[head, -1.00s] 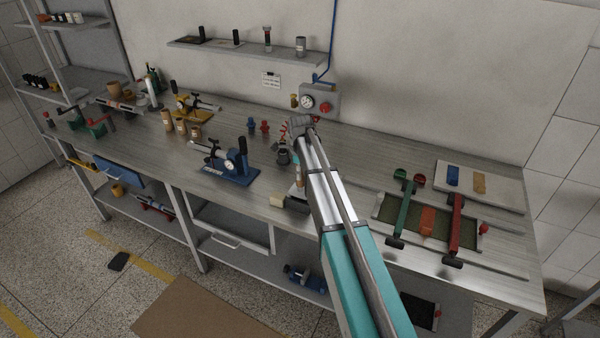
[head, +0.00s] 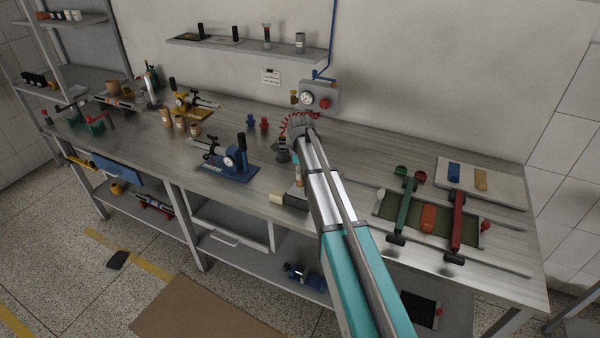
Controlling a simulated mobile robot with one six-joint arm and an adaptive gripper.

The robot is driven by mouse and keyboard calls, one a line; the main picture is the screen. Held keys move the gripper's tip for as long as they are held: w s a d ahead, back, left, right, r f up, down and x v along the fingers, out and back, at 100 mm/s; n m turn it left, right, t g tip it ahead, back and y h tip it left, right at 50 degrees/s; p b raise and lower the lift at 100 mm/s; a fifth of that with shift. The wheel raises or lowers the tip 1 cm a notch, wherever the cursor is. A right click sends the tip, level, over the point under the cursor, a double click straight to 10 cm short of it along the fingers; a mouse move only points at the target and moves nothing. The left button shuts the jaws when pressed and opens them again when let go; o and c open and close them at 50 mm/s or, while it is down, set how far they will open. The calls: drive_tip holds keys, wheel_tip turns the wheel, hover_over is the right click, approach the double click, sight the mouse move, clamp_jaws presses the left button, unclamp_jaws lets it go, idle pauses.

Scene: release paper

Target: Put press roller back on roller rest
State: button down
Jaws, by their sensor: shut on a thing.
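My arm reaches over the bench from the front. Its far end bends down behind the silver links, and my gripper is hidden behind them in the head view. A short cylinder with a cream end (head: 275,198) and a darker body lies close to the bench's front edge, just left of my arm. It looks like the press roller, but its right part is covered by the arm. I cannot tell whether my gripper touches it. A small pale surface beside it is mostly covered, and I cannot make out the roller rest for certain.
A blue clamp device (head: 237,166) stands left of the arm. A frame with a green bar (head: 404,212) and a red bar (head: 457,222) lies to the right. A gauge box (head: 319,97) is on the wall behind.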

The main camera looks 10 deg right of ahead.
drive_tip(key=shift+f, duration=0.25)
drive_tip(key=shift+c, duration=1.1)
unclamp_jaws()
drive_tip(key=shift+r, duration=0.15)
wheel_tip(320, 180, up, 11)
drive_tip(key=p, duration=1.1)
drive_tip(key=shift+r, duration=0.1)
